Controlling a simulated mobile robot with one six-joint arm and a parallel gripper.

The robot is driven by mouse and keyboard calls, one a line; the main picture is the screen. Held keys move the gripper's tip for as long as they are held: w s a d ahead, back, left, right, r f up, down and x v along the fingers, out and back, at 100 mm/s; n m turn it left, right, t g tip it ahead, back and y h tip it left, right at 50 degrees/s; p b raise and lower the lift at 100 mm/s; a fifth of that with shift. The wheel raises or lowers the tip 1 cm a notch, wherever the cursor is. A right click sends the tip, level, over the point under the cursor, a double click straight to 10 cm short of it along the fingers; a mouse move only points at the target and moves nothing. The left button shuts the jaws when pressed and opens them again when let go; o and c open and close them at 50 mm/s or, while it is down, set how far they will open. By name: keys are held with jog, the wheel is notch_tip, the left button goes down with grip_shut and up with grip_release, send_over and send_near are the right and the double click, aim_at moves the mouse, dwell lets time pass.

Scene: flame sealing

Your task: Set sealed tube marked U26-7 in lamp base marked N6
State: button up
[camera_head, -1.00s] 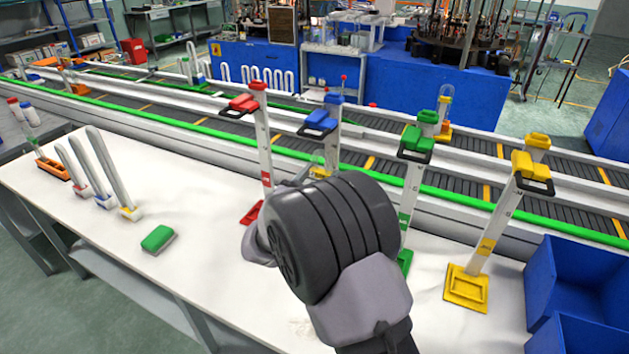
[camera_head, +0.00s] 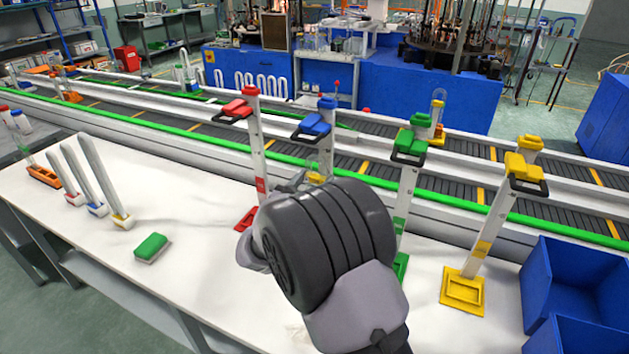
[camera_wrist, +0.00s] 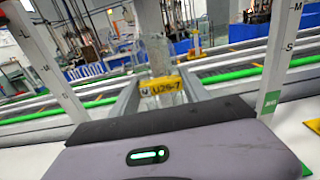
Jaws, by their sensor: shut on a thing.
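In the wrist view, my gripper (camera_wrist: 160,92) is shut on a clear glass tube (camera_wrist: 153,55) with a yellow collar marked U26-7 (camera_wrist: 165,86). The tube stands roughly upright between the fingers. In the head view, my arm hides most of the gripper; a bit of the yellow collar (camera_head: 316,178) shows above it, near the blue-topped post. No N6 mark is readable in either view, so I cannot tell which base is the lamp base N6. The coloured feet belong to tall posts: red (camera_head: 245,219), green (camera_head: 401,268) and yellow (camera_head: 462,291).
Posts topped red (camera_head: 238,106), blue (camera_head: 313,124), green (camera_head: 411,142) and yellow (camera_head: 524,168) stand around my arm. A green block (camera_head: 151,247) lies on the white table (camera_head: 200,290). A blue bin (camera_head: 575,290) is right; a conveyor runs behind.

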jog(key=shift+f+b, duration=0.4)
jog(key=shift+f, duration=0.05)
dwell(0.5)
jog(key=shift+f+b, duration=0.3)
jog(key=shift+f, duration=0.35)
jog(key=o, duration=1.5)
jog(key=shift+s, duration=0.1)
jog(key=p+v, duration=0.4)
jog(key=v, duration=1.3)
